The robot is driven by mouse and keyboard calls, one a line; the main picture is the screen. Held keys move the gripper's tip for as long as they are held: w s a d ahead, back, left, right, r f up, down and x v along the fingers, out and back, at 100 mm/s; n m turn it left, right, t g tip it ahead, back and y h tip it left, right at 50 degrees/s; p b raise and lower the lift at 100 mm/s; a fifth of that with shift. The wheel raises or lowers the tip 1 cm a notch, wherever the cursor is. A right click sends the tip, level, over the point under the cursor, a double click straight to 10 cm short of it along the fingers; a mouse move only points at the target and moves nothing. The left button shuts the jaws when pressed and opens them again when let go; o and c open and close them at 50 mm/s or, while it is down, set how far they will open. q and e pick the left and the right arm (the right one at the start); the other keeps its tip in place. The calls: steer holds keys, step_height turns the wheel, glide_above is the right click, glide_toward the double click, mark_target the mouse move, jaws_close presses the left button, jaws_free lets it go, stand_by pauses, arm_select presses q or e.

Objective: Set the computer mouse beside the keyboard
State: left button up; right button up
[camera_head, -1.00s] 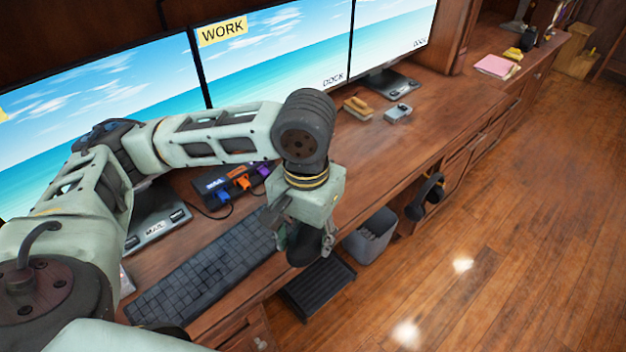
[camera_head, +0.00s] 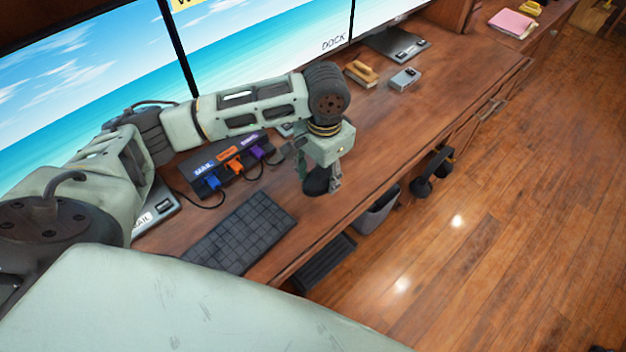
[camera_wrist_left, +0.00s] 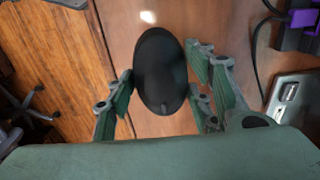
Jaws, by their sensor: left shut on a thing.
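The black computer mouse (camera_wrist_left: 160,72) is between the fingers of my left gripper (camera_wrist_left: 165,95) in the left wrist view. In the head view the mouse (camera_head: 316,183) hangs under my left gripper (camera_head: 322,180), which is shut on it. The gripper is to the right of the dark keyboard (camera_head: 240,232), over the desk near its front edge. Whether the mouse touches the desk is hard to tell. The keyboard lies flat on the wooden desk (camera_head: 440,105). My right gripper is not in view.
A hub (camera_head: 230,163) with coloured plugs and cables sits behind the keyboard. A brush (camera_head: 361,74) and a small grey box (camera_head: 405,79) lie farther right. A bin (camera_head: 376,214) and headphones (camera_head: 432,172) are below the front edge.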

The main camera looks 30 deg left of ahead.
mark_target(313, 172)
arm_select(q)
steer(key=a+f, duration=0.1)
steer(key=a, duration=0.1)
steer(key=shift+w+a+f, duration=0.35)
step_height(313, 172, down, 3)
steer(key=shift+f, duration=0.45)
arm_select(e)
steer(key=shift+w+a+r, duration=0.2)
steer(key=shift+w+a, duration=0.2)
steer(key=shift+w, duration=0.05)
arm_select(q)
steer(key=shift+f, duration=0.1)
steer(key=o, duration=1.2)
steer(key=shift+c, duration=0.2)
steer(key=o, duration=0.4)
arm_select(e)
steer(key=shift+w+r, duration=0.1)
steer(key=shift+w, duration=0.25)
